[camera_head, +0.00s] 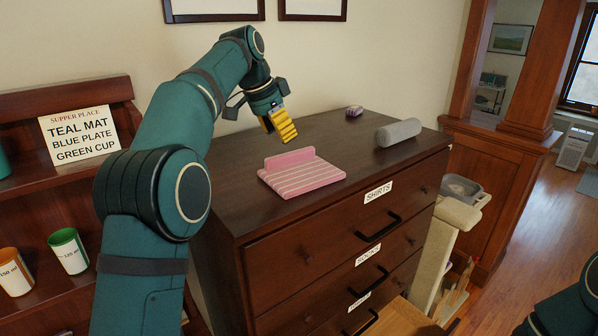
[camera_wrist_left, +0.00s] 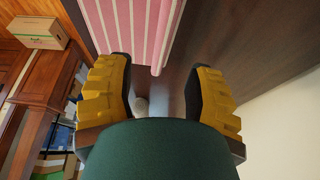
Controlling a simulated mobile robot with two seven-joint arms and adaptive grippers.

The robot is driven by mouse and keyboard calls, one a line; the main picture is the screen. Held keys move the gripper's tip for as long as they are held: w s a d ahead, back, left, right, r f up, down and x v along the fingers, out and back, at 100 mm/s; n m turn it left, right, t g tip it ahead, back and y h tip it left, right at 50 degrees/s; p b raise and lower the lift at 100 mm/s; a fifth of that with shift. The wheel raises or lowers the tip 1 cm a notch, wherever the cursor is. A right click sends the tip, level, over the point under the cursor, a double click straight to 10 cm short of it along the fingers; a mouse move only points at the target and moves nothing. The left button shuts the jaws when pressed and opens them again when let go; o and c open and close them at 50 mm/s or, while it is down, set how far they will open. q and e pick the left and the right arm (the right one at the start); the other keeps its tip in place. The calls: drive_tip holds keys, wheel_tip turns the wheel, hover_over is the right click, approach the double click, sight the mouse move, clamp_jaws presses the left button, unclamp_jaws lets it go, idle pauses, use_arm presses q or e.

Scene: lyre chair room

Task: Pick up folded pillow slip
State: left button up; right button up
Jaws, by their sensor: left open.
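The folded pillow slip looks like the pink cloth with pale stripes (camera_head: 302,178) lying on the dark wooden dresser top (camera_head: 350,160), with a raised fold along its back edge. My left gripper (camera_head: 282,124), with yellow fingers, is open and empty above and behind the cloth, apart from it. In the left wrist view the striped cloth (camera_wrist_left: 128,28) shows at the top, beyond the spread fingers (camera_wrist_left: 158,92). A teal part of my right arm shows at the lower right of the head view; its gripper is out of sight.
A grey roll (camera_head: 398,132) and a small purple striped bundle (camera_head: 354,111) lie farther right on the dresser. A wall stands behind it. A shelf with a sign (camera_head: 80,136) and cups (camera_head: 68,250) stands at left. Bare dresser top surrounds the cloth.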

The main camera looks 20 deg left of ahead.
sight(289, 153)
use_arm(q)
drive_tip(key=shift+b+x, duration=0.4)
drive_tip(key=shift+x, duration=0.85)
drive_tip(key=shift+w+b+x, duration=0.2)
drive_tip(key=shift+b+x, duration=0.35)
drive_tip(key=shift+x, duration=2.35)
drive_tip(key=shift+r, duration=0.1)
drive_tip(key=shift+s, duration=0.1)
clamp_jaws()
